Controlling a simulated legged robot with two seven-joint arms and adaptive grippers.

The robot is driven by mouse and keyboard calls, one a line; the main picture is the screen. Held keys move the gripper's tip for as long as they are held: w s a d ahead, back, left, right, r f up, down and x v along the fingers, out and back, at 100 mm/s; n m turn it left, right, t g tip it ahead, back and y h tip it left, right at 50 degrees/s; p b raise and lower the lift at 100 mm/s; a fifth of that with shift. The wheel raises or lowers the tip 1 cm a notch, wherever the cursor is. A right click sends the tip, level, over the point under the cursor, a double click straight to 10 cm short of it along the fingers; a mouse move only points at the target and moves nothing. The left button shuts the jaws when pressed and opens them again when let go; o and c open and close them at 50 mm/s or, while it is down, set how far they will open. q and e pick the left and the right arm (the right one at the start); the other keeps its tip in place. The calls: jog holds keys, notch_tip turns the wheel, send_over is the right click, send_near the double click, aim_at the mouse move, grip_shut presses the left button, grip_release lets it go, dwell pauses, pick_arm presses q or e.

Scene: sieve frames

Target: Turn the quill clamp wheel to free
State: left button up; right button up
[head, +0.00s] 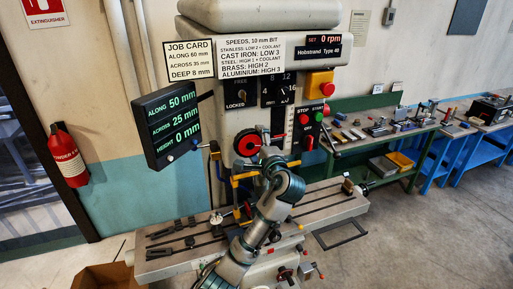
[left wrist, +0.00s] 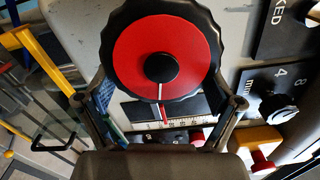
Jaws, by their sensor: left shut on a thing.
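The quill clamp wheel (head: 245,143) is a round wheel with a black scalloped rim and a red face, on the front of the drilling machine. In the left wrist view the wheel (left wrist: 135,48) fills the upper middle, with a black hub and a white line running down from it. My left gripper (left wrist: 170,103) has one finger on each side of the rim and is shut on the wheel. In the head view my left gripper (head: 262,150) is at the wheel's right side. A black plate (head: 241,93) above the wheel reads FREE at top and LOCKED below. My right gripper is not in view.
A readout box (head: 168,125) shows along 50, across 25, height 0 mm. STOP and START buttons (head: 304,118) sit right of the wheel, under a yellow box with a red button (head: 319,83). The machine table (head: 330,205) lies below. A bench (head: 375,135) with tools stands right.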

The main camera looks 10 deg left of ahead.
aim_at(250, 139)
pick_arm(q)
jog(key=n, duration=0.2)
jog(key=n+b, duration=0.1)
jog(key=n, duration=0.3)
jog(key=shift+r+n, duration=0.3)
jog(key=shift+r, duration=0.1)
jog(key=n, duration=0.1)
jog(key=n+b, duration=0.1)
jog(key=n, duration=0.2)
jog(key=shift+s+a+r, duration=0.1)
jog(key=shift+a+r, duration=0.05)
jog(key=shift+r, duration=0.1)
jog(key=n, duration=0.1)
jog(key=n+b, duration=0.1)
jog(key=n, duration=0.3)
jog(key=shift+s+a+r, duration=0.2)
jog(key=shift+a+r, duration=0.05)
jog(key=shift+a, duration=0.1)
jog(key=shift+s+a+r+n+b, duration=0.15)
jog(key=shift+a+n+b, duration=0.15)
jog(key=shift+n, duration=0.95)
jog(key=shift+s+a+n+b, duration=0.15)
jog(key=shift+n+b, duration=0.1)
jog(key=shift+n, duration=1)
jog(key=o, duration=0.8)
jog(key=shift+r, duration=0.1)
jog(key=shift+r, duration=0.1)
